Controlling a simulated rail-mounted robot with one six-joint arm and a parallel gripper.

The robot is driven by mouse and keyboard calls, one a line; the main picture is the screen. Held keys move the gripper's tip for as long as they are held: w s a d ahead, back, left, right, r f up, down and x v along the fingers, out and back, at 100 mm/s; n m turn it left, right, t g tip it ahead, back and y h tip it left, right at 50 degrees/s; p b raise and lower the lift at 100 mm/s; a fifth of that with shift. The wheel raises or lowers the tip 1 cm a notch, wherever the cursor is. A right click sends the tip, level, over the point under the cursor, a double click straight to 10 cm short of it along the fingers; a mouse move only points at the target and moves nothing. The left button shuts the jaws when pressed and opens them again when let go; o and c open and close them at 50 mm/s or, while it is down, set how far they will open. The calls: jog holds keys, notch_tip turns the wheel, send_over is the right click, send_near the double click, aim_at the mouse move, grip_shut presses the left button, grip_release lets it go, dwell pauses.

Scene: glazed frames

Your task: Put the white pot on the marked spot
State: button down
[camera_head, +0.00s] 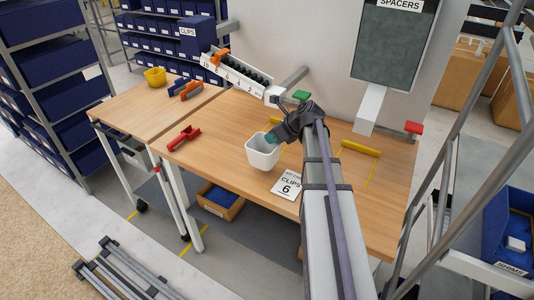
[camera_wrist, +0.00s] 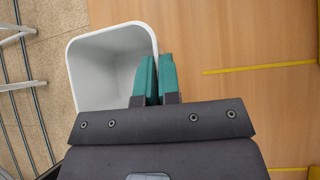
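The white pot (camera_head: 262,158) is an open, square-rimmed tub near the front edge of the wooden table. It also shows in the wrist view (camera_wrist: 82,68), upright and empty as far as I can see. My gripper (camera_head: 272,138) is at its rim; its teal fingers (camera_wrist: 158,80) are close together, one inside the pot and one outside, pinching the wall. I cannot tell whether the pot touches the table. Yellow line markings (camera_wrist: 260,68) lie on the wood to the right of the pot; in the head view a yellow line (camera_head: 371,172) shows right of my arm.
A red tool (camera_head: 184,137) lies at left, a yellow bar (camera_head: 361,148) at right. A parts rail (camera_head: 236,73) stands behind. A yellow cup (camera_head: 155,77) sits on the left bench. Ladder-like rails flank the right.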

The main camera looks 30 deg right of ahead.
aim_at(272, 145)
jog(key=shift+f, duration=0.3)
notch_tip(272, 145, down, 4)
jog(key=b, duration=0.3)
jog(key=shift+b, duration=0.35)
jog(key=shift+r+p, duration=0.3)
jog(key=shift+f, duration=0.2)
jog(key=c, duration=1.3)
grip_release()
jog(key=shift+c, duration=0.2)
jog(key=shift+r, duration=0.3)
jog(key=p+v, duration=0.8)
jog(key=v, duration=0.3)
jog(key=s+a+f+n+g+h, duration=0.1)
jog(key=s+a+n, duration=0.3)
jog(key=a+n, duration=0.4)
jog(key=s+a+f+n+g+h, duration=0.2)
jog(key=s+a+n+g, duration=0.1)
jog(key=a+n, duration=0.6)
jog(key=s+a+f+n+g+h, duration=0.1)
jog(key=s+a+n+g+h, duration=0.1)
jog(key=s+a+n, duration=0.3)
jog(key=a+n+g, duration=0.1)
jog(key=a+n, duration=0.3)
jog(key=n, duration=0.3)
jog(key=shift+s+f+n, duration=0.25)
jog(key=shift+f+n, duration=0.05)
jog(key=shift+f, duration=0.05)
jog(key=shift+o, duration=0.2)
jog(key=shift+a, duration=0.15)
jog(key=shift+o, duration=0.5)
